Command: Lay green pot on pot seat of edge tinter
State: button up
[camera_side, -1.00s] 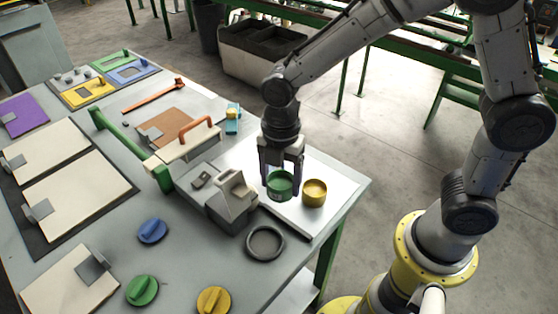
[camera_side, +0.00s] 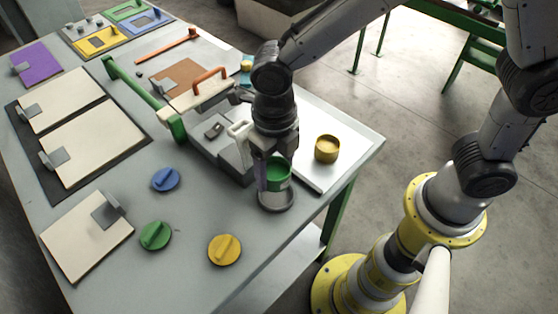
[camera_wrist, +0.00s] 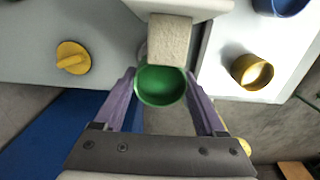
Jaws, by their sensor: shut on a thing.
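The green pot (camera_side: 278,174) is held upright between the purple fingers of my gripper (camera_side: 274,182). In the wrist view the pot (camera_wrist: 160,88) shows from above, looking empty, with the gripper (camera_wrist: 160,80) closed on its sides. The pot seat, a grey ring (camera_side: 276,202), lies directly below the pot at the table's near right; whether they touch I cannot tell. The edge tinter (camera_side: 225,150), a grey body with a pale upright part, stands just left of my gripper, which partly hides it. A pale block (camera_wrist: 169,40) shows beyond the pot in the wrist view.
A yellow pot (camera_side: 327,149) stands on the white tray (camera_side: 355,140) to the right. Blue (camera_side: 165,179), green (camera_side: 155,235) and yellow (camera_side: 225,249) knobs lie left of the seat. Table between the knobs is clear.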

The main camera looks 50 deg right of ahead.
aim_at(276, 196)
jog(key=shift+f, duration=2.9)
jog(key=o, duration=1.4)
